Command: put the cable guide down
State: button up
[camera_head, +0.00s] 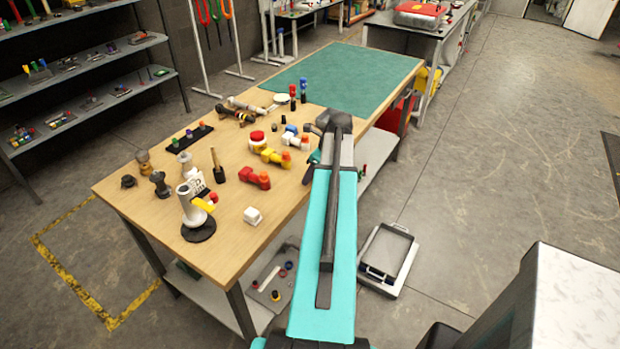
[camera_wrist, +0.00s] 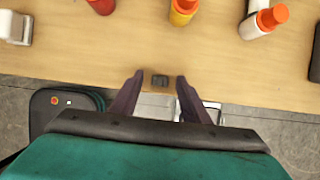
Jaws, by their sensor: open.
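A small dark block, which looks like the cable guide (camera_wrist: 160,81), lies on the wooden tabletop (camera_wrist: 120,57) close to its edge in the wrist view. My gripper (camera_wrist: 159,77) is open, with one dark finger on each side of the block and a visible gap to both. I cannot tell how high the fingertips are above the wood. In the head view my arm hides the block and most of the gripper, which is at the right edge of the bench.
A green mat (camera_head: 345,85) covers the far bench. A tray (camera_head: 390,255) is on the floor at right.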

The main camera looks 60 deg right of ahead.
grip_shut()
jog(key=shift+r, duration=0.15)
dwell(0.4)
jog(key=shift+r+b, duration=0.75)
jog(key=shift+r, duration=0.6)
jog(key=shift+s+a+r, duration=0.15)
jog(key=shift+s+r, duration=0.05)
jog(key=s+a+r+b, duration=0.1)
jog(key=s+a+b, duration=0.7)
jog(key=s, duration=0.4)
jog(key=shift+s+a+r, duration=0.15)
jog(key=shift+a+r, duration=0.05)
jog(key=shift+a, duration=0.45)
